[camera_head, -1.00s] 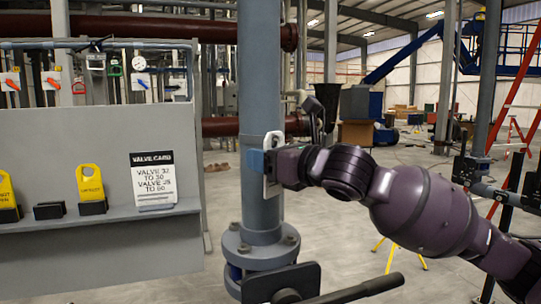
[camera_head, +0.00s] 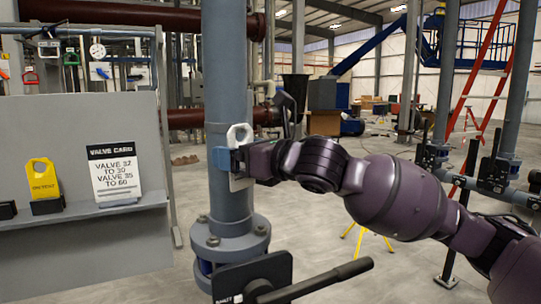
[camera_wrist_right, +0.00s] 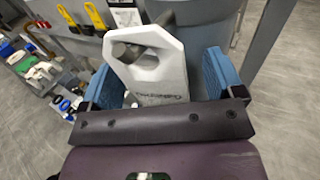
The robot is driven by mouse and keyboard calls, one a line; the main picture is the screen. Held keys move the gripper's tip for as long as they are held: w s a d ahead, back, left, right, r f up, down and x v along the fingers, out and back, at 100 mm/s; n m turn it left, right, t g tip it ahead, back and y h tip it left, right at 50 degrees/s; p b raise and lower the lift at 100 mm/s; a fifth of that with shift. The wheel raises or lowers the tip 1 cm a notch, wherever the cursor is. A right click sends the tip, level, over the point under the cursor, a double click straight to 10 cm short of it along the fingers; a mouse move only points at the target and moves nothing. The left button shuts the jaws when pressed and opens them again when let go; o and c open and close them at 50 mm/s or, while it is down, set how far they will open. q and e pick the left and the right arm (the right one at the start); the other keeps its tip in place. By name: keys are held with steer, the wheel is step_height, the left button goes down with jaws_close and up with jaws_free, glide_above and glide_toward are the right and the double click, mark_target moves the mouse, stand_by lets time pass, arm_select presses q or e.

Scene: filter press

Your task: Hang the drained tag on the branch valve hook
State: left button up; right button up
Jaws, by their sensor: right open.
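The drained tag is a white plate with a hole near its top; its lettering is hard to read in the right wrist view (camera_wrist_right: 158,80). It also shows in the head view (camera_head: 242,133), upright against the grey-blue vertical pipe (camera_head: 228,80). A grey hook (camera_wrist_right: 135,48) reaches through the tag's hole. My right gripper (camera_wrist_right: 160,88) is open, its blue fingers standing on either side of the tag with gaps. In the head view my right gripper (camera_head: 226,159) is at the pipe. My left gripper is out of view.
A grey panel with a shelf (camera_head: 110,212) stands at the left, holding a yellow tag (camera_head: 43,180) and a valve card (camera_head: 114,172). A black valve lever (camera_head: 320,280) sticks out below my right forearm. A flange (camera_head: 230,240) lies below the tag.

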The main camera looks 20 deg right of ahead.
arm_select(q)
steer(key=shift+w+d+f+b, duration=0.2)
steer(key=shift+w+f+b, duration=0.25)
steer(key=shift+b, duration=0.6)
arm_select(e)
steer(key=a+r+v, duration=0.1)
steer(key=v, duration=0.9)
steer(key=shift+s+y, duration=0.3)
steer(key=shift+s, duration=0.2)
